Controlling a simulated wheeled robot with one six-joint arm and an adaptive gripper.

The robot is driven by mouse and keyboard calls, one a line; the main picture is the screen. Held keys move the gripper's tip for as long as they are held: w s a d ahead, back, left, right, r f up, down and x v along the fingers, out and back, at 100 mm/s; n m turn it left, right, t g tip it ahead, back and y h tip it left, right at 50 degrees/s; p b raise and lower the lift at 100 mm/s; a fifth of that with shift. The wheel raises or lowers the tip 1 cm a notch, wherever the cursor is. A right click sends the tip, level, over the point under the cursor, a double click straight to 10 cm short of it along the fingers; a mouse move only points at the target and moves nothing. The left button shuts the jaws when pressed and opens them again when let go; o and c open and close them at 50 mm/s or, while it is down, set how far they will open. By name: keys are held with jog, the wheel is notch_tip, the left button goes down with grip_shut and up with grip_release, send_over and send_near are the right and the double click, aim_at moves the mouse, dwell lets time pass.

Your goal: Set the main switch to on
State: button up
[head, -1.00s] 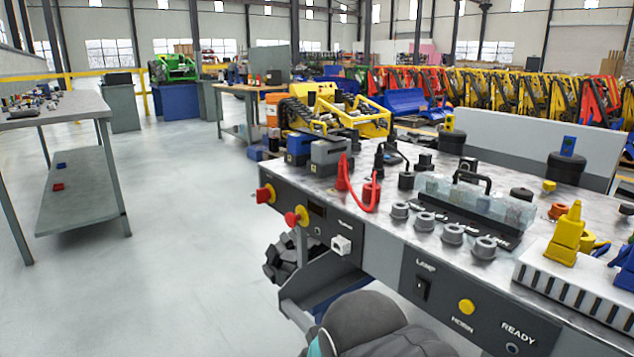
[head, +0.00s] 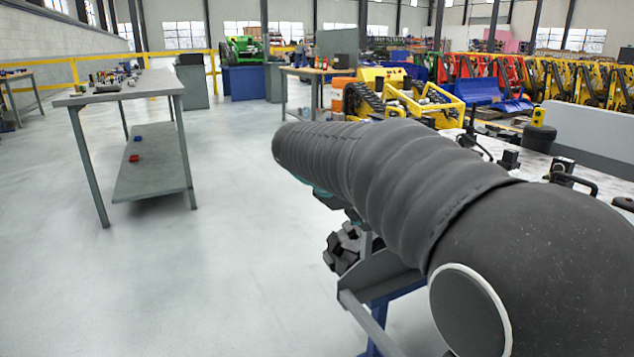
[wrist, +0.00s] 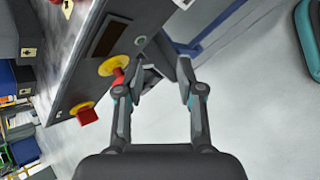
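In the wrist view two red switch knobs sit on yellow round plates on the dark front panel. The upper knob (wrist: 118,74) is close to the left finger of my gripper, and I cannot tell if they touch. The lower knob (wrist: 87,114) is farther left, apart from the fingers. No label can be read, so I cannot tell which is the main switch or its setting. My gripper (wrist: 161,78) is open, its fingers apart beside the panel, with nothing seen held. In the head view my arm hides the panel and both knobs.
A grey two-level table (head: 150,86) stands at left in the head view. The floor between it and the bench is clear.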

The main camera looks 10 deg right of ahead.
jog(key=w+a+f+n+t+h, duration=0.1)
jog(key=w+a+f+n+h, duration=0.1)
jog(key=w+a+n+h, duration=0.55)
jog(key=w+a+f+n+t+h, duration=0.1)
jog(key=w+a+f+n+h, duration=0.1)
jog(key=w+a, duration=0.95)
jog(key=x, duration=0.5)
jog(key=w+b+x, duration=0.1)
jog(key=x, duration=0.5)
jog(key=w+x, duration=0.1)
jog(key=x, duration=0.5)
jog(key=shift+w+a+f, duration=0.1)
jog(key=shift+w+f, duration=0.1)
jog(key=shift+w, duration=0.05)
jog(key=shift+c, duration=0.2)
grip_shut()
